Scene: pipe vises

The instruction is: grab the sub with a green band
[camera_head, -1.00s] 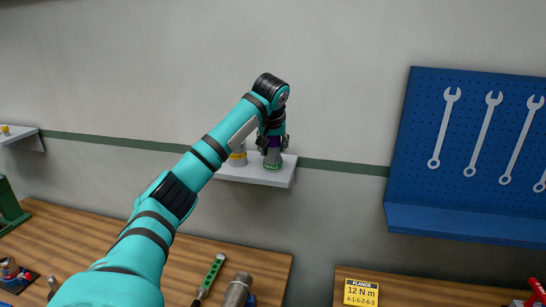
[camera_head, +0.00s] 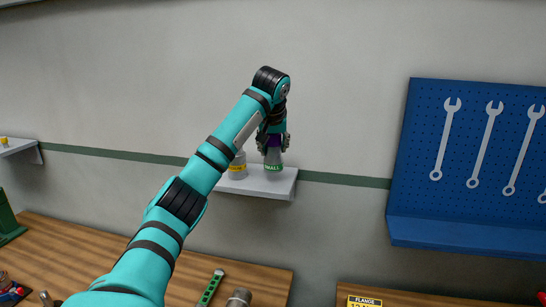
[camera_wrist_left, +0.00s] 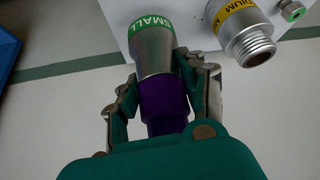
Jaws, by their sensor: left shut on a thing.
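The sub with a green band (camera_head: 273,163) is a grey metal piece whose band reads SMALL. It is upright at the right part of the small wall shelf (camera_head: 255,182); I cannot tell whether its base still touches the shelf. My left gripper (camera_head: 272,142) comes from above and is shut on its upper part. In the left wrist view the fingers of my left gripper (camera_wrist_left: 168,95) grip both sides of the sub (camera_wrist_left: 155,52), with a purple section between them. A sub with a yellow band (camera_head: 238,167), marked MEDIUM in the left wrist view (camera_wrist_left: 245,30), stands to its left. My right gripper is out of view.
A blue pegboard (camera_head: 470,160) with wrenches hangs at the right. Wooden benches stand below, with a green-handled tool (camera_head: 211,288) on the left one (camera_head: 120,262). The wall above the shelf is clear.

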